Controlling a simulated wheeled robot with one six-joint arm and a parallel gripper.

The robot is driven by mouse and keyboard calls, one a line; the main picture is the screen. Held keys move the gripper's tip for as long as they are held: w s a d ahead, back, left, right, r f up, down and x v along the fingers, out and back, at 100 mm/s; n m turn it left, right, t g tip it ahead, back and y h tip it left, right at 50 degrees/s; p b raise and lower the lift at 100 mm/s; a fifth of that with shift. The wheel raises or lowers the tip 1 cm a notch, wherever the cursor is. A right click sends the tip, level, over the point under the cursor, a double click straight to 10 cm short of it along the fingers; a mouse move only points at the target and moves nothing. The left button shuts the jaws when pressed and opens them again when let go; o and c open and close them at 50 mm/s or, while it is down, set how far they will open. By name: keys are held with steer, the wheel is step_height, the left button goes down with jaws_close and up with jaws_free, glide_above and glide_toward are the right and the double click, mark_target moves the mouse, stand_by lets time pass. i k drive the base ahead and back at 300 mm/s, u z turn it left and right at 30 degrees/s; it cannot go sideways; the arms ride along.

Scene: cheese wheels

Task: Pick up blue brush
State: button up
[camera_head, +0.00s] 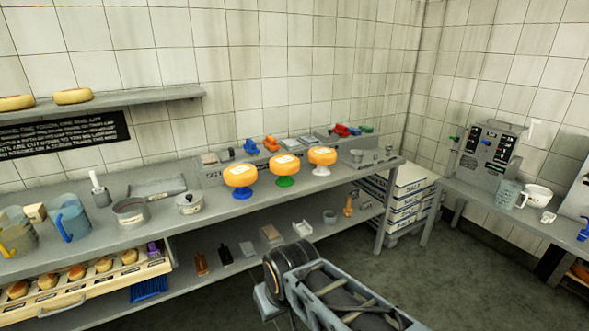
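I cannot tell for sure which thing is the blue brush. A small blue object (251,147) stands on the raised back ledge of the long counter, left of an orange one (271,144). A bright blue ribbed object (149,287), perhaps bristles, lies on the lower shelf beside the wooden tray, partly hidden by it. Another small blue object (584,233) is at the right picture edge on the side table. My arm shows at the bottom centre, in front of the counter. My gripper cannot be made out.
Three orange cheese wheels (285,165) stand on coloured stands along the counter (160,208). A blue jug (69,217), pots and a wooden tray (70,302) of small cheeses are at left. White crates (403,205) and a side table (477,200) are at right. Floor between is clear.

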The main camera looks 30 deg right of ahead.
mark_target(250, 148)
steer(key=u, duration=0.05)
steer(key=k, duration=0.65)
steer(key=z, duration=1.05)
steer(key=i, duration=0.75)
steer(key=z, duration=0.5)
steer(key=i, duration=0.95)
steer(key=u, duration=0.95)
steer(key=i, duration=0.6)
steer(key=u, duration=0.55)
